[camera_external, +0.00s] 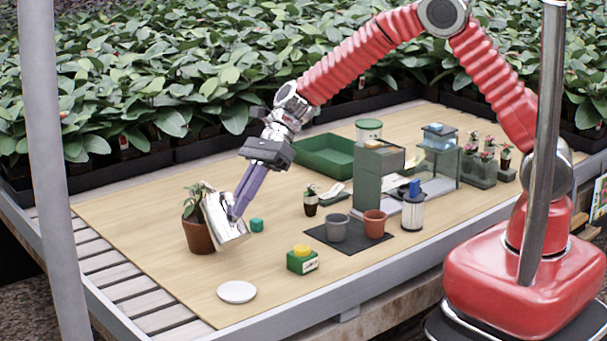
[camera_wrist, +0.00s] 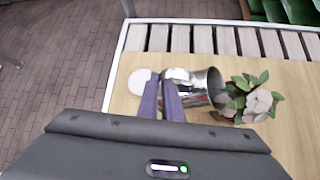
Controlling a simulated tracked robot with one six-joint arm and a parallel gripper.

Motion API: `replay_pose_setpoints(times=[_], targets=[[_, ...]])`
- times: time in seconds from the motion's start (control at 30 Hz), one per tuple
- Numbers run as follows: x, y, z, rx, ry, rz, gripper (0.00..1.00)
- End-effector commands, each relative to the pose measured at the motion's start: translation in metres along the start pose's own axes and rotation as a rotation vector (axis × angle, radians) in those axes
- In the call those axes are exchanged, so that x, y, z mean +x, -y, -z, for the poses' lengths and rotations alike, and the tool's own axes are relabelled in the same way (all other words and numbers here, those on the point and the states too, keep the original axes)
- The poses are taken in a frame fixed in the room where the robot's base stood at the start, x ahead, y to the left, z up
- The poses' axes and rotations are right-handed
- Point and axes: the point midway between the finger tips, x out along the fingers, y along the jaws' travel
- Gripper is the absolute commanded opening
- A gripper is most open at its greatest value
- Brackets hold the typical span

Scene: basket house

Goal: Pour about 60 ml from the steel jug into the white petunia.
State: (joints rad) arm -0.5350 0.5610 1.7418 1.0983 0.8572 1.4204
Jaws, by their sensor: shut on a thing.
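The steel jug (camera_external: 222,217) is held tilted in my gripper (camera_external: 236,212), its mouth towards the potted plant on its left. The jug also shows in the wrist view (camera_wrist: 207,88), lying nearly on its side with its open mouth facing right, against the plant. The white petunia (camera_wrist: 258,104) has pale blooms and green leaves; in the external view its terracotta pot (camera_external: 198,236) stands at the left of the table, partly behind the jug. My gripper's purple fingers (camera_wrist: 162,100) are shut on the jug. Any water stream cannot be made out.
A white saucer (camera_external: 237,292) lies at the front edge. Two pots stand on a dark mat (camera_external: 350,246). A green tray (camera_external: 322,155) sits at the back.

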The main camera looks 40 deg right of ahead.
Motion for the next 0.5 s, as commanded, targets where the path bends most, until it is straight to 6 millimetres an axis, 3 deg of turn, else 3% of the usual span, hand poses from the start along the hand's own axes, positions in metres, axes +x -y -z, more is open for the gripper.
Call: replay_pose_setpoints(times=[0.5], targets=[[0.022, -0.013, 0.02, -0.128, -0.004, 0.135, 0.0]])
